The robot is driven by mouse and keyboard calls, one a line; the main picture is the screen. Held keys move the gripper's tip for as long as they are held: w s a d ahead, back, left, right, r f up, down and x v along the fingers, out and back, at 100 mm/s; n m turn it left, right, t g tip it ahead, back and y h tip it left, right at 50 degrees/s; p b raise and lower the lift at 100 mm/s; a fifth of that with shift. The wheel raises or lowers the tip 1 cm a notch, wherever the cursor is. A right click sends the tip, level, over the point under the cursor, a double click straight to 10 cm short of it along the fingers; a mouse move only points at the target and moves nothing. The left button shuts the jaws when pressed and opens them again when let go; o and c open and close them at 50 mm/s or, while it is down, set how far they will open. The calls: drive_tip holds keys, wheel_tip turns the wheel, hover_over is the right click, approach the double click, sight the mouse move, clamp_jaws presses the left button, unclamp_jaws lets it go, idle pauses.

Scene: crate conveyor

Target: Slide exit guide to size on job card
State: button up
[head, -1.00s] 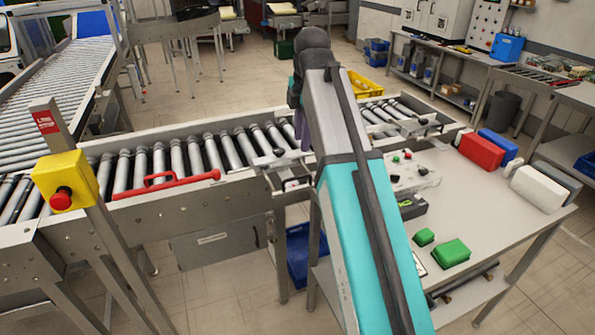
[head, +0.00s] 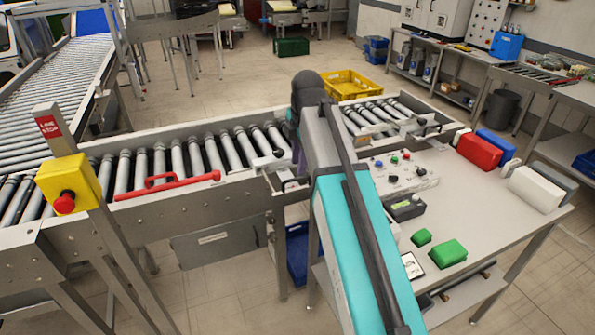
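A metal bracket (head: 279,177) with a dark knob sits at the conveyor's near edge, just left of my arm. A similar metal fitting (head: 420,127) sits at the right end of the conveyor. I cannot tell for certain which is the exit guide. A small white card in a dark frame (head: 412,265), likely the job card, lies on the grey table; its writing is too small to read. My arm reaches forward to the conveyor, and its dark wrist end bends down beside the left bracket. My gripper is mostly hidden behind the arm, so its fingers and any contact do not show.
The grey table (head: 490,215) holds a control panel (head: 402,172), green blocks (head: 449,252), and red (head: 479,151) and white (head: 536,189) cases. A yellow stop box (head: 68,184) stands at left.

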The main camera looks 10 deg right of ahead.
sight(297, 178)
drive_tip(key=shift+w+a+f+p, duration=0.1)
drive_tip(key=shift+w+f+p, duration=0.15)
drive_tip(key=shift+f, duration=1)
drive_tip(key=shift+w+f+p, duration=0.25)
drive_tip(key=shift+f, duration=1)
clamp_jaws()
